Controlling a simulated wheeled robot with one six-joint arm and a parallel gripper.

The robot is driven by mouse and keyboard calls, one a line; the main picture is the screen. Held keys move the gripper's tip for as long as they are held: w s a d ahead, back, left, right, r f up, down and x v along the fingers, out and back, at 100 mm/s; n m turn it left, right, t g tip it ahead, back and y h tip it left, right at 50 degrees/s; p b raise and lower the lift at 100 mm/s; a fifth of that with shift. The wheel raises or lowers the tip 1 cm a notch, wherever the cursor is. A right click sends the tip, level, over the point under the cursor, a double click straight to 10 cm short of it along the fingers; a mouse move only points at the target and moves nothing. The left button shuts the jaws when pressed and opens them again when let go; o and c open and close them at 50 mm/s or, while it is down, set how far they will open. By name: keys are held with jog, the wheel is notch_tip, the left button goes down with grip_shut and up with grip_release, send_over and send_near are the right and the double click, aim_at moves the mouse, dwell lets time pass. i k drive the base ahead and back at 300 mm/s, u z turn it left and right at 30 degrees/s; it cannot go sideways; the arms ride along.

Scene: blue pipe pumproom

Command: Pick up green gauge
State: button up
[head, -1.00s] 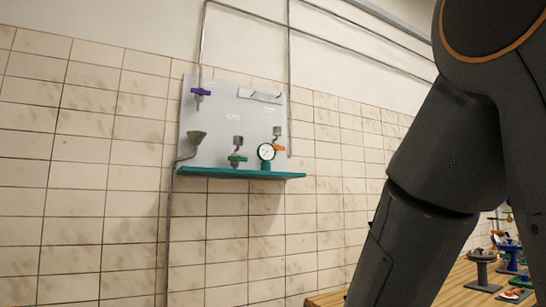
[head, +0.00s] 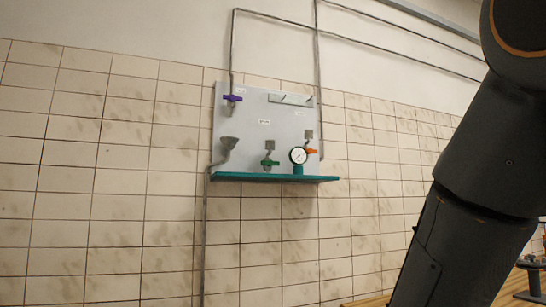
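On the wall, a teal shelf (head: 276,178) sits under a grey panel. A round gauge (head: 298,156) with a white face and dark rim stands on a green base on the shelf, towards its right. A green-handled valve (head: 270,162) is just left of the gauge. My arm fills the right side of the head view. My gripper is outside the picture, so I cannot see whether it holds anything.
The grey panel (head: 285,110) also carries a purple-handled valve (head: 232,98), an orange-handled valve (head: 310,150) and a grey funnel (head: 227,146). Pipes run up the tiled wall. A wooden table (head: 515,290) shows at the lower right.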

aim_at(298, 156)
jog(key=z, duration=0.45)
jog(key=k, duration=0.55)
jog(key=u, duration=0.2)
jog(key=i, duration=0.6)
jog(key=u, duration=0.7)
jog(key=i, duration=0.6)
jog(key=z, duration=0.75)
jog(key=i, duration=0.75)
jog(key=z, duration=0.8)
